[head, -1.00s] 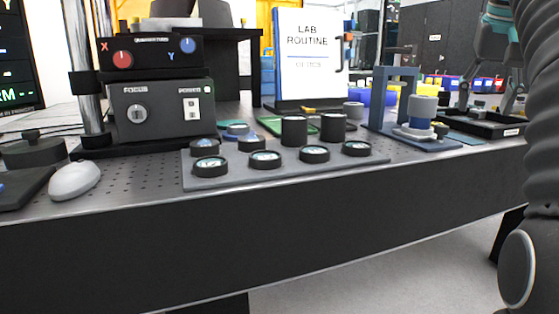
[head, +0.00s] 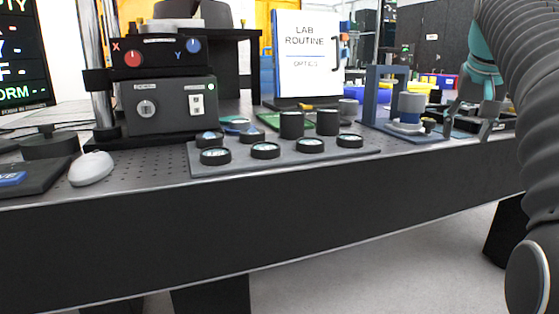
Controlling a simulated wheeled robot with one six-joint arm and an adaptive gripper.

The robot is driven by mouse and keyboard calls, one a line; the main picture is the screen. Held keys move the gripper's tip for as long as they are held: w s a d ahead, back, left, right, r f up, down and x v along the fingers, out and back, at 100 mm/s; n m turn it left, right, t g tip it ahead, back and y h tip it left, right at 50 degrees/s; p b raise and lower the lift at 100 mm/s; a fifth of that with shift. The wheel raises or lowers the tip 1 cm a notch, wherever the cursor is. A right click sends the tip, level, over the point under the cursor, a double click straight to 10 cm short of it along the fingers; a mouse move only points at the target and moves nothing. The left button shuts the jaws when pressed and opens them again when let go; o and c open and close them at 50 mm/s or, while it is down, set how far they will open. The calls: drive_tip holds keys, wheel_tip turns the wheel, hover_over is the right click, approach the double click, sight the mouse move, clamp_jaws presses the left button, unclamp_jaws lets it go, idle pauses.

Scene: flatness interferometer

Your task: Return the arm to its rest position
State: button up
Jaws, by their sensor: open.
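My gripper (head: 466,134), teal and grey, is in the right part of the head view. It points down with its two fingers spread and nothing between them. It shows in front of the right end of the optics bench (head: 300,195); I cannot tell its exact height above the top. My dark ribbed arm fills the right edge of the view and hides part of the bench end. The arm's rest position is not marked by anything I see.
A grey plate (head: 185,160) with several round optics lies on the bench. A blue frame fixture (head: 371,95) stands left of my gripper. A control box (head: 170,108), a white mouse (head: 91,168) and a sign (head: 307,55) are further left. Clear floor (head: 390,262) shows below.

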drive_tip(key=s+a+f+n, duration=0.1)
drive_tip(key=s+a+f, duration=0.3)
drive_tip(key=f, duration=0.5)
drive_tip(key=s+a+f+n, duration=0.1)
drive_tip(key=s+a+f, duration=0.2)
drive_tip(key=a+f, duration=0.35)
drive_tip(key=s+a+f+n+y, duration=0.1)
drive_tip(key=s+a+f, duration=0.3)
drive_tip(key=s+f, duration=0.3)
drive_tip(key=s+a+f+n+y, duration=0.1)
drive_tip(key=s+a+f, duration=0.4)
drive_tip(key=s+f, duration=0.2)
drive_tip(key=shift+s+a+n+t+p, duration=0.3)
drive_tip(key=shift+s+n+p, duration=0.1)
drive_tip(key=shift+s, duration=0.2)
